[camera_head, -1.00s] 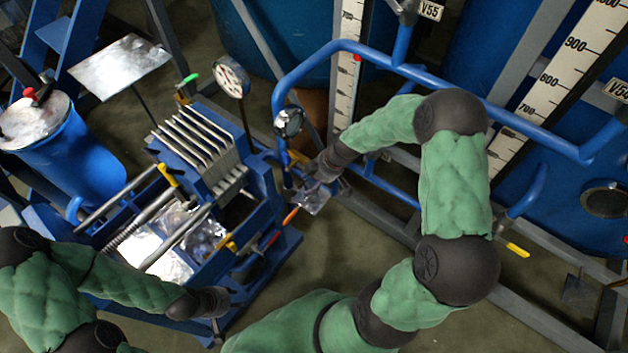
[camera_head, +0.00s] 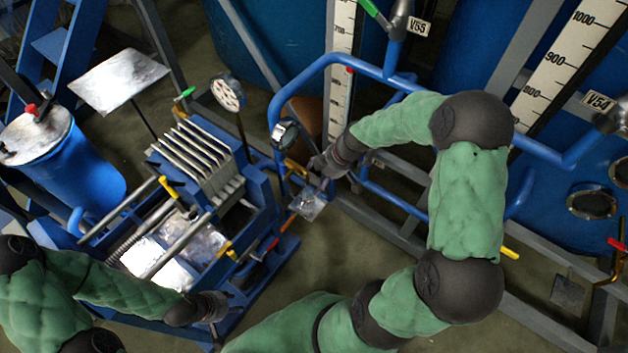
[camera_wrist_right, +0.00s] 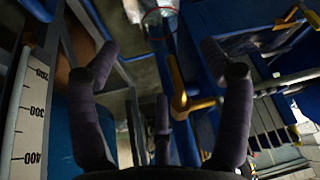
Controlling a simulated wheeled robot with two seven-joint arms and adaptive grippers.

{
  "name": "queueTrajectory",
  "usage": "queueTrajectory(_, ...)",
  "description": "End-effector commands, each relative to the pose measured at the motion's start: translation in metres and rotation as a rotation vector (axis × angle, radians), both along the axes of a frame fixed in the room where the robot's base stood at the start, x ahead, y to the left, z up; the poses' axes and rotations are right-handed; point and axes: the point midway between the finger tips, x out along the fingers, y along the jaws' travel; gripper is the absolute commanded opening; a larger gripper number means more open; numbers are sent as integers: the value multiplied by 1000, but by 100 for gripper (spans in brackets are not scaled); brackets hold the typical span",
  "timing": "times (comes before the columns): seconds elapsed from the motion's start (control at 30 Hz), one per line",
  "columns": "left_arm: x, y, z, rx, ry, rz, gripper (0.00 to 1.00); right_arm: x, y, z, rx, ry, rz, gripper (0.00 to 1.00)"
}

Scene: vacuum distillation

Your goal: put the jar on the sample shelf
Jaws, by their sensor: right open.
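A clear jar with a thin reddish rim (camera_wrist_right: 160,22) shows at the top of the right wrist view, beyond my fingertips. In the head view a small shiny plate (camera_head: 307,204), which seems to be the sample shelf, sits just below my right gripper (camera_head: 322,172). The see-through jar is hard to make out there, but seems to stand on it. My right gripper, also in the wrist view (camera_wrist_right: 160,62), is open with nothing between its spread fingers. My left gripper (camera_head: 218,308) is low beside the blue machine; its fingers are too small to read.
Blue pipe rails (camera_head: 365,52) and a pressure gauge (camera_head: 285,133) stand close around my right gripper. The blue filter-press machine (camera_head: 262,185) is to its left, and a blue drum (camera_head: 70,165) stands further left. Large blue tanks with scales fill the back right.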

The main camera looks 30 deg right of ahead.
Motion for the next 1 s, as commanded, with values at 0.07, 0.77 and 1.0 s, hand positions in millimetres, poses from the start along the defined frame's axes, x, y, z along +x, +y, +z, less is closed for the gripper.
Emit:
queueTrajectory(0.07, 0, 0, 7, 0, 0, 0, 40, -4, -4, 14, -1, -1, 0, 79)
queueTrajectory(0.77, 0, 0, 13, 0, 0, 0, 40, -10, -10, 33, 1, 1, 0, 79)
queueTrajectory(1.0, 0, 0, 13, 0, 0, 0, 40, -10, -10, 33, 1, 1, 0, 79)
